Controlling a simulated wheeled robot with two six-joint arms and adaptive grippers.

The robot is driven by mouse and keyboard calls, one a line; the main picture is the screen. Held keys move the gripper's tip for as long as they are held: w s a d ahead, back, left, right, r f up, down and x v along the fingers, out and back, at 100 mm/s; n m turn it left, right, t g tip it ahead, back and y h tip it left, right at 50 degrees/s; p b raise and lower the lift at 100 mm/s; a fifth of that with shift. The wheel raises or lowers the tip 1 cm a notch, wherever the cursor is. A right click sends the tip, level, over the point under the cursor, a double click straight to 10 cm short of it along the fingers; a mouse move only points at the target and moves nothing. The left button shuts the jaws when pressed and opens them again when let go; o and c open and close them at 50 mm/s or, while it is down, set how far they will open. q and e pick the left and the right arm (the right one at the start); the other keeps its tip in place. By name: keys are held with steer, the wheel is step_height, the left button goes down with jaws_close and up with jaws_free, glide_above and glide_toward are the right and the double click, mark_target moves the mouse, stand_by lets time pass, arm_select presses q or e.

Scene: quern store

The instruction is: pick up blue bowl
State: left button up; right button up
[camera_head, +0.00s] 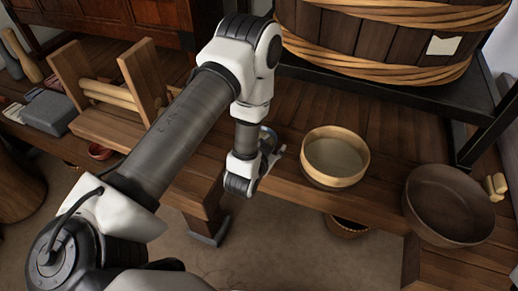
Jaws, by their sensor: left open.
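My left arm comes in from the left and bends down to the wooden bench. My left gripper (272,152) is small in view, low over the bench edge, and is open. A small blue-grey rounded piece (267,134) shows just behind the gripper. It may be part of the blue bowl, but my wrist hides most of it. I cannot tell whether the fingers touch it. No other blue bowl shows clearly. My right gripper is not in view.
A pale wooden sieve-like bowl (335,158) stands right of the gripper. A wide brown bowl (449,205) is further right. A large banded tub (390,45) stands behind. A wooden rack (140,85) and a grey block (48,113) are at left.

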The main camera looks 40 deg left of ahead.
arm_select(q)
steer(key=shift+w, duration=0.2)
jaws_close()
